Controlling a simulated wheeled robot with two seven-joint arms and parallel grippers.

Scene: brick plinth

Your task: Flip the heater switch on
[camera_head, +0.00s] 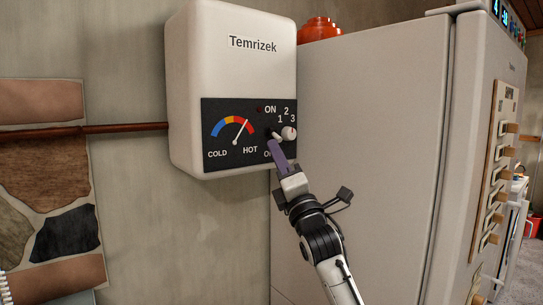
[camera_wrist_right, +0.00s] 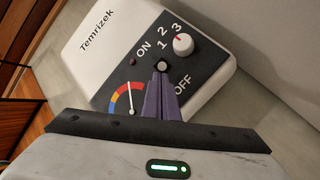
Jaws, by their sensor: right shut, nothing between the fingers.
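The white heater (camera_head: 232,62), labelled Temrizek, hangs on the wall. It also shows in the wrist view (camera_wrist_right: 105,45). Its black panel carries a small switch (camera_head: 276,135) between the ON and OFF labels. In the wrist view the switch (camera_wrist_right: 161,65) is just beyond my fingertips. My right gripper (camera_head: 271,145) is shut and empty, its purple fingers pointing up at the switch from below; they show in the wrist view too (camera_wrist_right: 161,79). I cannot tell whether the tips touch the switch or which way it is set. My left gripper is out of view.
A round knob (camera_head: 289,133) marked 1, 2, 3 sits just right of the switch. A dark red lamp (camera_head: 260,109) is beside ON. A tall fridge (camera_head: 375,130) stands close on the right. A pipe (camera_head: 125,128) runs into the heater's left side.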

